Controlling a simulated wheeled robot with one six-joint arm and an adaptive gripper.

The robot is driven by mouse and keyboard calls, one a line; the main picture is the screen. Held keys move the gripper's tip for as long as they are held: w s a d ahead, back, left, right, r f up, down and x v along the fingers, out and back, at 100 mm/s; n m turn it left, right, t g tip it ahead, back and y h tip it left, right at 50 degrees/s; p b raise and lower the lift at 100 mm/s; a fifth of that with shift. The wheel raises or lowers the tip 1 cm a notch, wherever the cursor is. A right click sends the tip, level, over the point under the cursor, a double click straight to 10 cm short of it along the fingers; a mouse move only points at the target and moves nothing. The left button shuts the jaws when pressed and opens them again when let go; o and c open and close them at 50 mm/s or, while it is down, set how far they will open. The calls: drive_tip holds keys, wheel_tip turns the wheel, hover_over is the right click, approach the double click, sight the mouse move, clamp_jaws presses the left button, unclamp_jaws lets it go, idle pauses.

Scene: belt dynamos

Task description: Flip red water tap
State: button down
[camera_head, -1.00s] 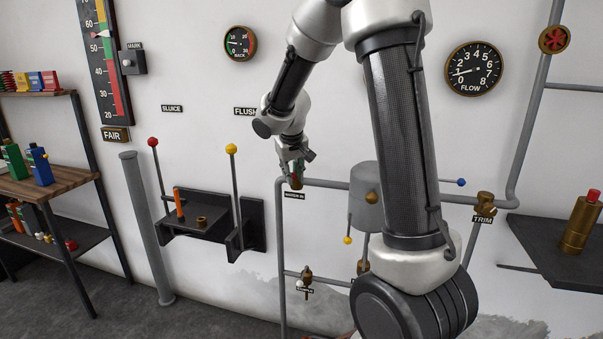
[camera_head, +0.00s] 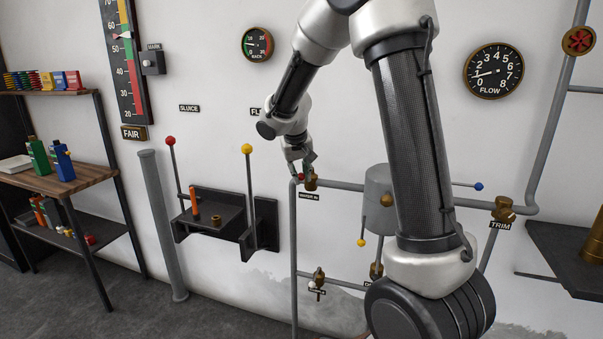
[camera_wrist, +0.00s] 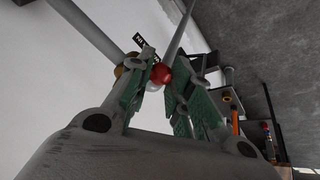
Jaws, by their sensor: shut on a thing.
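The red tap's round red knob (camera_head: 297,177) shows at the left of its brass valve body (camera_head: 311,183), on the grey pipe above a small label. My gripper (camera_head: 299,171) is at the knob, just left of the valve body. In the wrist view, the red knob (camera_wrist: 161,73) sits between the green-padded fingers of my gripper (camera_wrist: 160,92), which are shut on it. The brass body (camera_wrist: 128,62) shows behind the left finger and is partly hidden. The tap's lever is mostly hidden by the fingers.
A yellow-knobbed lever (camera_head: 248,190) and a red-knobbed lever (camera_head: 172,165) stand at a dark wall bracket (camera_head: 215,212) to the left. A grey tank (camera_head: 378,195) hangs to the right, partly behind my arm. Another brass valve (camera_head: 318,279) is below.

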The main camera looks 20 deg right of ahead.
drive_tip(key=c, duration=1.3)
unclamp_jaws()
drive_tip(key=shift+w+a+f, duration=0.1)
drive_tip(key=shift+w+a, duration=0.3)
drive_tip(key=shift+o, duration=0.2)
drive_tip(key=shift+s+d, duration=0.1)
drive_tip(key=v, duration=1.2)
